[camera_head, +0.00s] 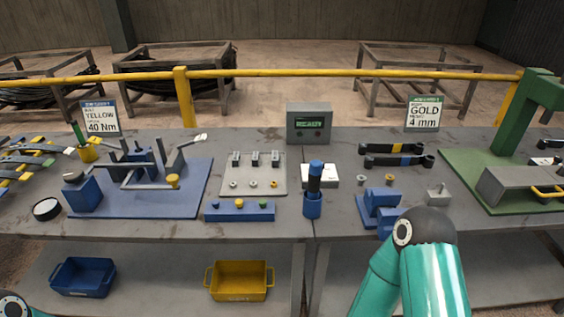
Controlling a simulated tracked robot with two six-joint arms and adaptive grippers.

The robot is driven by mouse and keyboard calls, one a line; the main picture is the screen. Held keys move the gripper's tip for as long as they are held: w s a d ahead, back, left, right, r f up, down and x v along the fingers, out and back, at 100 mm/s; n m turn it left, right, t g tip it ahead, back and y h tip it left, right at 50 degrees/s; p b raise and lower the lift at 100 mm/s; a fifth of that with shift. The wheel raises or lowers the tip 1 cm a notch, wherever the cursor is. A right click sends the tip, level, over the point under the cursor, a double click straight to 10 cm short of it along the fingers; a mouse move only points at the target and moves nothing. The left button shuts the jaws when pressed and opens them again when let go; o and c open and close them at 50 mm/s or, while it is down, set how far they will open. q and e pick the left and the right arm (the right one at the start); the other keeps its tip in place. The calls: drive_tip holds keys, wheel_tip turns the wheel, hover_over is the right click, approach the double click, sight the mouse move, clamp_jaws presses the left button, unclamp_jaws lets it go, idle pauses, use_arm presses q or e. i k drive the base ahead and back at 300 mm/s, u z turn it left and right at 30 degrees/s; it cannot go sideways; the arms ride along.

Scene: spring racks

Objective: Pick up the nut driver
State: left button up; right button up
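An upright tool with a blue top and a black middle (314,178) stands in a blue holder (312,206) at the middle front of the table; it may be the nut driver. A green-handled upright tool (78,133) stands in a yellow base (86,153) at the left; I cannot tell for sure which of the two is the nut driver. Neither of my grippers shows. Only teal links of my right arm show at the lower right, and a small part of my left arm at the lower left corner.
A blue block with buttons (239,211) and a plate with small parts (252,178) lie left of the blue holder. Blue blocks (381,203) and dark wrenches (396,160) lie to its right. A blue fixture (140,190) and a green press (512,140) flank the table. Bins (239,281) sit below.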

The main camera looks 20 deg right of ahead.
sight(315, 166)
drive_tip(key=z, duration=1.6)
drive_tip(key=i, duration=0.1)
drive_tip(key=u, duration=2.9)
drive_tip(key=k, duration=1)
drive_tip(key=z, duration=0.7)
drive_tip(key=i, duration=1)
